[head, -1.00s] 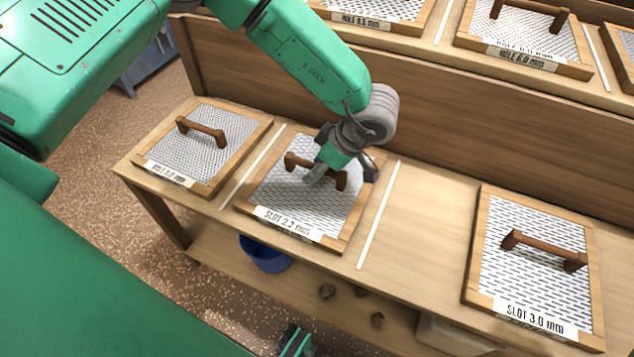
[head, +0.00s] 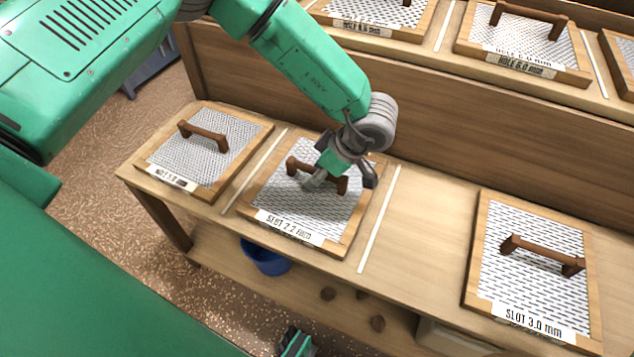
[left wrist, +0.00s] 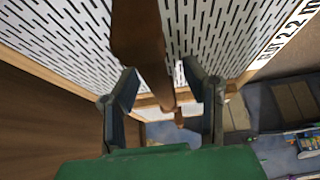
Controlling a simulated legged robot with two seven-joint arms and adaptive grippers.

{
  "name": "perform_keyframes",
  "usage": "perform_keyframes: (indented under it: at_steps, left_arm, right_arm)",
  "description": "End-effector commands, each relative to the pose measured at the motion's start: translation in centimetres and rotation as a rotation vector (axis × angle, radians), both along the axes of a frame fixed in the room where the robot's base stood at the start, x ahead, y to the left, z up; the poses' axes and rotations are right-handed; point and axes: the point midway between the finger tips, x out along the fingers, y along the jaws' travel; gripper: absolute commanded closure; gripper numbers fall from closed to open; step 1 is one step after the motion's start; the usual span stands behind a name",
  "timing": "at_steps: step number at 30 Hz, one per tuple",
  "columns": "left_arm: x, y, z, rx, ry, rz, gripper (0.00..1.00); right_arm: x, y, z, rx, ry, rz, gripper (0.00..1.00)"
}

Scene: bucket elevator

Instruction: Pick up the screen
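The SLOT 2.2 mm screen (head: 285,212), a slotted metal sheet in a wooden frame with a brown bar handle (head: 300,167), lies on the lower shelf. My left gripper (head: 342,180) is over its handle, its fingers apart. In the left wrist view, the handle (left wrist: 140,45) runs between the two open fingers (left wrist: 160,78), with a gap visible on each side. The gripper hides part of the handle in the head view. A small green and dark part at the bottom edge, seemingly my right gripper (head: 297,343), is mostly cut off.
A fine-holed screen (head: 205,160) lies to the left and the SLOT 3.0 mm screen (head: 530,275) to the right. White divider strips (head: 380,218) mark the shelf (head: 425,220), bare right of the middle screen. More screens lie on the upper shelf. A blue bucket (head: 265,257) stands below.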

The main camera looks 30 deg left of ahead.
Motion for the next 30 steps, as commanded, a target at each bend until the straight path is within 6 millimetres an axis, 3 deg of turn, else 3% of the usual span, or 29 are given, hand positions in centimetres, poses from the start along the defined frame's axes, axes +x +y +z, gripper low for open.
perform_keyframes:
  at_steps: [4, 8, 18, 23, 30]
  left_arm:
    - [0.0, 0.0, 0.0, 0.000, 0.000, 0.000, 0.60]
    - [0.0, 0.0, 0.0, 0.000, 0.000, 0.000, 1.00]
    - [0.1, 0.0, 0.1, 0.000, -0.002, 0.000, 1.00]
    - [0.1, 0.0, 0.3, -0.002, -0.004, 0.000, 1.00]
    - [0.1, 0.0, 5.7, -0.002, -0.004, 0.001, 1.00]
  right_arm:
    - [0.0, 0.0, 0.0, 0.000, 0.000, 0.000, 0.57]
    - [0.0, 0.0, 0.0, 0.000, 0.000, 0.000, 0.57]
    - [0.0, 0.0, -0.1, 0.000, 0.000, 0.000, 0.57]
    - [0.0, 0.0, -1.1, 0.000, 0.000, 0.000, 0.57]
    - [0.0, 0.0, 1.2, 0.000, -0.001, 0.000, 0.57]
